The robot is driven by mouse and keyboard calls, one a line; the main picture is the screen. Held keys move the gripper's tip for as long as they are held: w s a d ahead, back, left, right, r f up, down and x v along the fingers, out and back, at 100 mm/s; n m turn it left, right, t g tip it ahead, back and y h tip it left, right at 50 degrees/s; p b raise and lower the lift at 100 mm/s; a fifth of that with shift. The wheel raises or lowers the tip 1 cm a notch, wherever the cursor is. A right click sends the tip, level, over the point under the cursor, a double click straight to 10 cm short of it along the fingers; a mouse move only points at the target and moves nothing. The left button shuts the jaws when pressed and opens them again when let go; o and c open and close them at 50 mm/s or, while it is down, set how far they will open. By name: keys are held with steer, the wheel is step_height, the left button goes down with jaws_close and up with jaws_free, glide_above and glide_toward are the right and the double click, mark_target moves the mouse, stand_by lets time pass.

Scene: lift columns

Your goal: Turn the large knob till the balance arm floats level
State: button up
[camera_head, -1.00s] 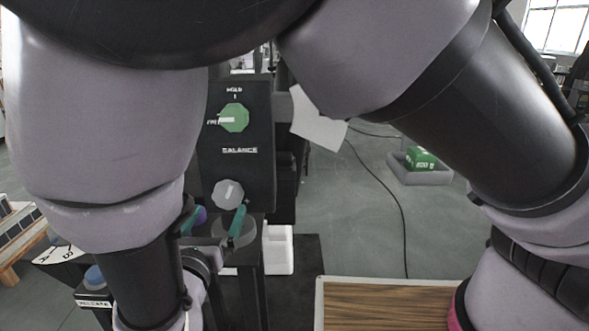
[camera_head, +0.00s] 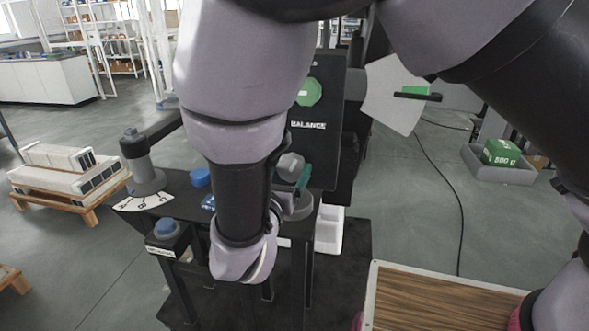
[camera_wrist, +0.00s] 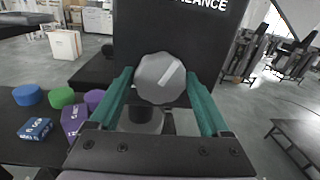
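The grey faceted knob (camera_wrist: 160,80), with a white line tilted up to the right, sits below the BALANCE label on the black panel (camera_head: 328,150). It also shows in the head view (camera_head: 290,165), beside my arm. My gripper (camera_wrist: 160,73) is open, its teal fingers on either side of the knob with small gaps visible; I cannot tell contact. In the head view one teal finger shows and the other is hidden. A green knob (camera_head: 309,93) is higher on the panel, partly covered by my arm. A white fan-shaped plate (camera_head: 392,85) has a green mark and a dark pointer (camera_head: 418,97) just below it.
A black bench carries a lettered dial with a grey lever (camera_head: 143,165), a blue button box (camera_head: 167,235) and blue, green and purple pieces (camera_wrist: 62,97). A wood-topped table (camera_head: 425,300) stands front right. A grey tray (camera_head: 500,168) with a green box lies on the floor.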

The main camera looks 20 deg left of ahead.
steer(key=shift+d+m, duration=0.1)
steer(key=shift+m, duration=1.1)
steer(key=o, duration=1.2)
steer(key=s, duration=1.1)
steer(key=shift+d, duration=0.2)
steer(key=shift+r, duration=0.1)
